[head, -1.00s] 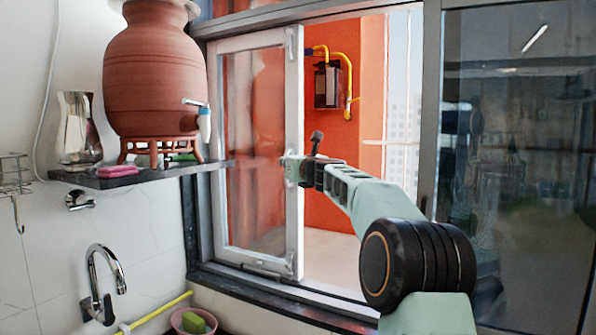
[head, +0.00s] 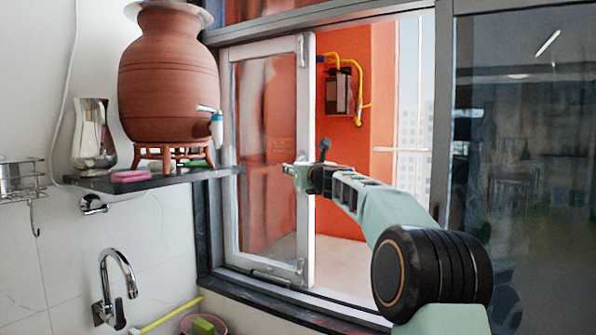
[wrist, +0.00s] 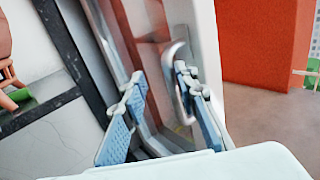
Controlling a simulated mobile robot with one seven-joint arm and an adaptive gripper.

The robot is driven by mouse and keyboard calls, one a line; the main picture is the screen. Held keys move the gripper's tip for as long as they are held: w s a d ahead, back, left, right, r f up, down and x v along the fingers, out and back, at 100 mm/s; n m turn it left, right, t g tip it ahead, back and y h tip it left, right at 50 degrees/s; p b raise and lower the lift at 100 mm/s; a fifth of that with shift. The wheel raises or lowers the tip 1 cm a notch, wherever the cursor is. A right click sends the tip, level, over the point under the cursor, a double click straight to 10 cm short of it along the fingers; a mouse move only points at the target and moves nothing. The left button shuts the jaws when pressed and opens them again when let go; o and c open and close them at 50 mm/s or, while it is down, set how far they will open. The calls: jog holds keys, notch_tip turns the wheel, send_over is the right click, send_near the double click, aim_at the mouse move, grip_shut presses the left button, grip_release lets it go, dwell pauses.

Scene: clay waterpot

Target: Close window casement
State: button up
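The window casement (head: 306,110) has a white frame and a glass pane. In the head view it stands open, with a gap between its right edge and the dark panel at right. My gripper (head: 288,169) is at the casement's right edge, about mid-height. In the wrist view the two blue-padded fingers (wrist: 158,80) are spread apart. A silver handle (wrist: 178,88) on the casement frame (wrist: 206,45) shows between them, close to the right finger. I cannot tell whether the finger touches it.
A clay waterpot (head: 168,75) on a stand sits on a dark wall shelf (head: 150,182) left of the window, with a metal jug (head: 93,135) and a pink sponge (head: 131,176). A faucet (head: 118,265) is below. Outside is an orange wall (head: 380,80).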

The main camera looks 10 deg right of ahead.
jog(key=s+d, duration=0.1)
jog(key=s, duration=1.1)
jog(key=shift+d, duration=0.35)
jog(key=shift+f, duration=0.1)
